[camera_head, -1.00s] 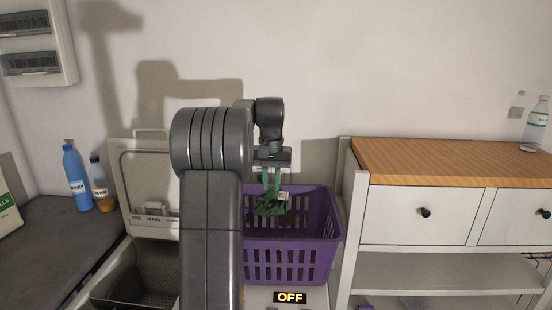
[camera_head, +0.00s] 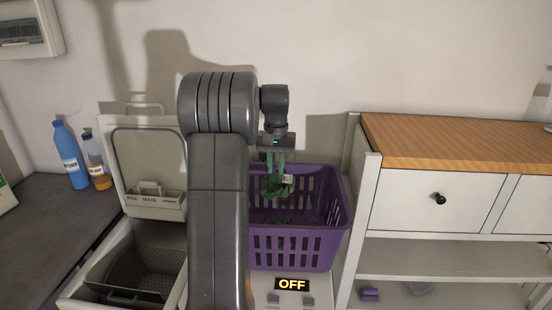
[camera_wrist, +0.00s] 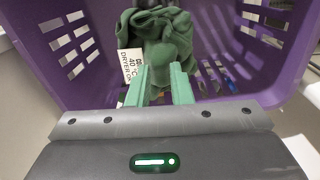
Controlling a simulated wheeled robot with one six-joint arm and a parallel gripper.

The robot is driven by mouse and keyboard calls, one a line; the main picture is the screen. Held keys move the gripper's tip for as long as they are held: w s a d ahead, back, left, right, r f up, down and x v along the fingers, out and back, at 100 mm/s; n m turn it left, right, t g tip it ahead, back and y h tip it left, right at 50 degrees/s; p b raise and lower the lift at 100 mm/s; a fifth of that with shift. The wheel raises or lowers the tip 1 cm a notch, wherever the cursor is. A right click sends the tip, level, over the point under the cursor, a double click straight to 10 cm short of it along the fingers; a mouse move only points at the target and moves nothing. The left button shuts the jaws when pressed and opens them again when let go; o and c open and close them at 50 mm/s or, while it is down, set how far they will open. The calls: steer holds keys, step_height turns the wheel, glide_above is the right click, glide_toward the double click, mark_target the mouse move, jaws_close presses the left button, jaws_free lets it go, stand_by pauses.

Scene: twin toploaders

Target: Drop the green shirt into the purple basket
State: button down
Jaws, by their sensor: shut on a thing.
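The purple basket (camera_head: 296,250) stands on top of a closed machine with an OFF display. My gripper (camera_head: 276,170) points down over the basket, its fingers shut on the green shirt (camera_head: 278,188). The shirt is bunched and hangs at the basket's opening, with a white care tag showing. In the wrist view the shirt (camera_wrist: 165,30) is pinched at the green fingertips (camera_wrist: 160,72), with the purple basket (camera_wrist: 70,85) wall around it. Whether the shirt touches the basket's bottom or contents cannot be told.
An open toploader (camera_head: 150,255) with a raised lid (camera_head: 150,165) stands left of the basket. A wooden-topped cabinet (camera_head: 450,145) stands close on the right. Blue (camera_head: 70,155) and orange (camera_head: 97,165) bottles stand on the dark counter at left. Several small items show inside the basket.

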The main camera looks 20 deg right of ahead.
mark_target(276, 171)
steer(key=shift+f, duration=0.2)
steer(key=c, duration=1.2)
jaws_free()
step_height(276, 171, up, 14)
steer(key=b, duration=0.1)
steer(key=shift+f, duration=0.2)
step_height(276, 171, down, 14)
steer(key=shift+r+p, duration=0.1)
steer(key=shift+p, duration=0.5)
steer(key=shift+r, duration=1.7)
